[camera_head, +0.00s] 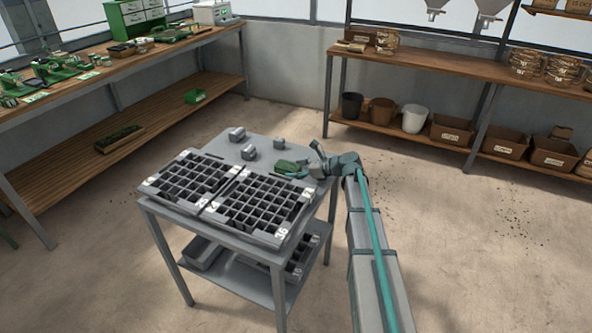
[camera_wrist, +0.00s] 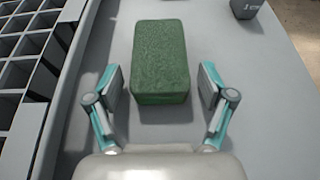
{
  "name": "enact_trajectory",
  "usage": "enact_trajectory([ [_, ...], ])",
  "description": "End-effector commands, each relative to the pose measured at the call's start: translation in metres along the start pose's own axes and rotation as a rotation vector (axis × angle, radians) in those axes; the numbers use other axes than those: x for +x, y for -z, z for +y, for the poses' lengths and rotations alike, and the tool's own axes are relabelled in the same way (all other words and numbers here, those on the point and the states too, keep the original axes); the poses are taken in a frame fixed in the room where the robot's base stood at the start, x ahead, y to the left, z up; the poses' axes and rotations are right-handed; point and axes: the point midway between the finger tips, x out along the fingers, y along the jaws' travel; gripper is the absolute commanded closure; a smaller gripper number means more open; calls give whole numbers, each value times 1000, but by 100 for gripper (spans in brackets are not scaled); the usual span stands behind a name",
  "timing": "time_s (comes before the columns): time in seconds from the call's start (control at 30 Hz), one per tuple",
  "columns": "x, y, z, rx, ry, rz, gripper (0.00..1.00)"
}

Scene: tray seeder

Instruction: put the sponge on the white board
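The sponge (camera_wrist: 160,50) is a green, rough-textured block lying flat on the grey tabletop. It also shows as a small green shape in the head view (camera_head: 287,167), behind the right-hand cell tray. My gripper (camera_wrist: 161,78) is open, with one teal-edged finger on each side of the sponge's near end and a visible gap to each. In the head view my gripper (camera_head: 312,164) is at the table's right side, beside the sponge. How high the fingers are above the tabletop is hard to tell. I cannot clearly make out a white board in either view.
Two dark cell trays, left (camera_head: 190,178) and right (camera_head: 258,205), fill the table's front. Small grey blocks (camera_head: 249,152) stand at the back; one also shows in the wrist view (camera_wrist: 244,8). Bare tabletop (camera_wrist: 250,80) lies right of the sponge.

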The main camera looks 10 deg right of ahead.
Motion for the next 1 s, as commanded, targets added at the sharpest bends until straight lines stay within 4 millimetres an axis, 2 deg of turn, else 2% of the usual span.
enact_trajectory([
  [0.27, -1, -3, 0, 0, 0, 0, 19],
  [0.37, -11, -3, 0, 1, 1, 0, 19],
  [0.8, -91, -3, 1, 0, 2, 0, 19],
  [0.97, -112, -3, 0, 0, 1, 0, 19],
  [1.0, -114, -3, 0, 0, 1, 0, 16],
])
